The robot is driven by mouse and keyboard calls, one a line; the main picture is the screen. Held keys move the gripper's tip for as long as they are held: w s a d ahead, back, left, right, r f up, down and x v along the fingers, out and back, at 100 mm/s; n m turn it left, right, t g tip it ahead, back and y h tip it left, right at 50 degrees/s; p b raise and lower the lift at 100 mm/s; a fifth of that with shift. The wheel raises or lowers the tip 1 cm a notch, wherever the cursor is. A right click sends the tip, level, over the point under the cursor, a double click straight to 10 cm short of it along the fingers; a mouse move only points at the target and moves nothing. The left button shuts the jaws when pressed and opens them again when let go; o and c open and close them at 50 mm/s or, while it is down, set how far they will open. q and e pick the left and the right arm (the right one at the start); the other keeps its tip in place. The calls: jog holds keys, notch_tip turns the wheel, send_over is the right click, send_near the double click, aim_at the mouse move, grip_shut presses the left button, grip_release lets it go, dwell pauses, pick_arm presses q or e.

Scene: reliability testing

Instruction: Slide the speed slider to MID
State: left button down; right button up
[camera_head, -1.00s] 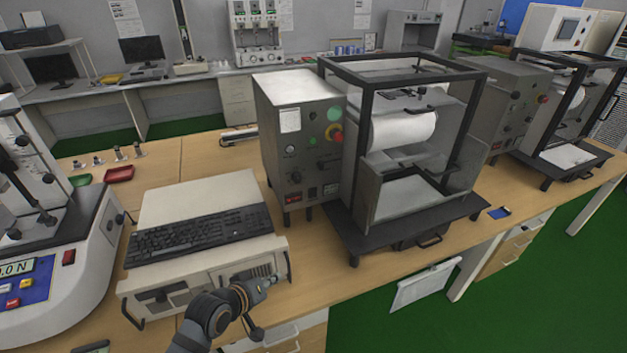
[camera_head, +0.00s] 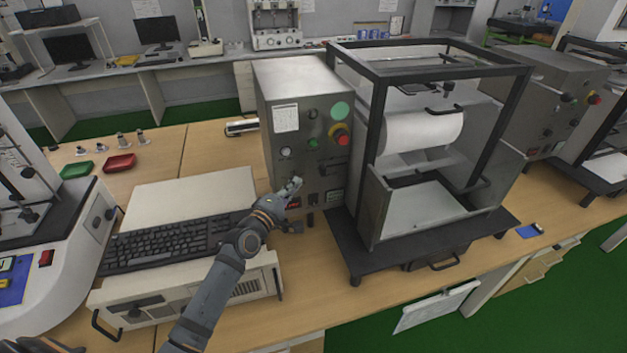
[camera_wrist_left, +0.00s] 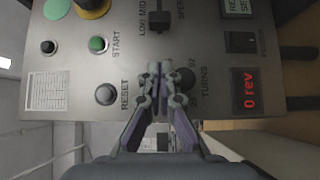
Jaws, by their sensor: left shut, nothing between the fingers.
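The speed slider (camera_head: 335,166) sits on the right of the grey control box's front panel, below the red emergency knob. In the left wrist view the panel is turned sideways; the black slider (camera_wrist_left: 158,19) is at the top by the LOW and MID labels, and its exact setting is unclear. My left gripper (camera_head: 292,185) is shut and empty in front of the panel, left of and lower than the slider. In the left wrist view its fingertips (camera_wrist_left: 158,68) are together near the TURNS knob (camera_wrist_left: 178,104), apart from the slider. My right gripper is not in view.
The green START button (camera_wrist_left: 98,44) and RESET button (camera_wrist_left: 105,94) are nearby. A black-framed drum machine (camera_head: 440,150) adjoins the box on the right. A keyboard (camera_head: 170,240) on a computer case (camera_head: 215,288) lies at the left front.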

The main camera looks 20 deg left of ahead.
aim_at(326, 172)
pick_arm(q)
jog(key=w, duration=0.1)
jog(key=w+d, duration=0.1)
jog(key=w, duration=0.1)
jog(key=w+d, duration=0.1)
jog(key=shift+w+r, duration=0.15)
jog(key=shift+w+d+p, duration=0.15)
jog(key=shift+w+d, duration=0.05)
jog(key=shift+d, duration=0.25)
jog(key=shift+w+d+p, duration=0.15)
jog(key=shift+w+d, duration=0.05)
jog(key=shift+d, duration=0.25)
jog(key=shift+w+d, duration=0.85)
jog(key=shift+d, duration=0.35)
jog(key=shift+w+d, duration=0.2)
jog(key=shift+d, duration=0.05)
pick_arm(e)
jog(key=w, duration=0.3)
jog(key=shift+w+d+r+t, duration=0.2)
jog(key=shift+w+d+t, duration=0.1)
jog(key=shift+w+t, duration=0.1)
